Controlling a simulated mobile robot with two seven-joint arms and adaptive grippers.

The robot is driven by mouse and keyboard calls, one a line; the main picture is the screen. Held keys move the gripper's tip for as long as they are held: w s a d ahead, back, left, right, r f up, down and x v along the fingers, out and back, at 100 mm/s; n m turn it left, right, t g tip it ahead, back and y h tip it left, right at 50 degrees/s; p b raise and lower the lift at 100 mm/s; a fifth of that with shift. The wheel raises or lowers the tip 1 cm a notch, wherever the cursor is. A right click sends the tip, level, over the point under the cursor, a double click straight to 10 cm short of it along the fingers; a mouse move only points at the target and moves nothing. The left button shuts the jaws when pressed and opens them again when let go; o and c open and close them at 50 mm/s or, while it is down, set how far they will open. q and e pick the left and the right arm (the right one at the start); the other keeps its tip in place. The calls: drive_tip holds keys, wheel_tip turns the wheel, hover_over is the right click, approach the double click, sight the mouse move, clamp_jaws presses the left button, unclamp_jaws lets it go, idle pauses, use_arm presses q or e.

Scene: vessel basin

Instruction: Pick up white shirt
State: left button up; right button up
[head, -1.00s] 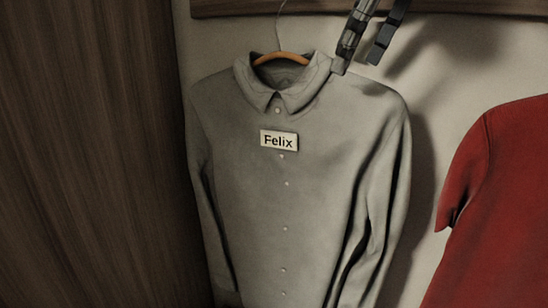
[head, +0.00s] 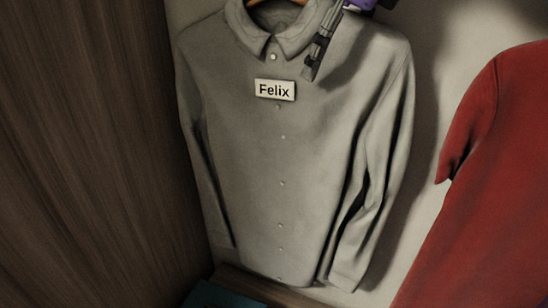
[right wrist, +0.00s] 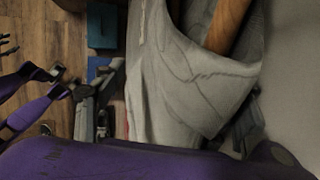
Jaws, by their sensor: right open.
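The white shirt (head: 270,180), greyish in this dim light, hangs upright with buttons down its front and a "Felix" name tag (head: 275,90). My right gripper (head: 316,58) comes from above at the collar's right side. In the right wrist view the shirt's collar (right wrist: 200,85) lies between the open fingers, with one finger on each side. I cannot tell whether the fingers touch the cloth. An orange-brown hanger (right wrist: 229,24) runs inside the collar.
A red shirt (head: 490,160) hangs to the right. A dark wood panel (head: 80,150) stands close on the left. A pale wall (head: 440,80) is behind the shirts. A blue object (head: 222,296) lies below the white shirt.

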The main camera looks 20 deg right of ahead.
drive_tip(key=shift+f, duration=0.2)
idle(0.5)
clamp_jaws()
idle(0.4)
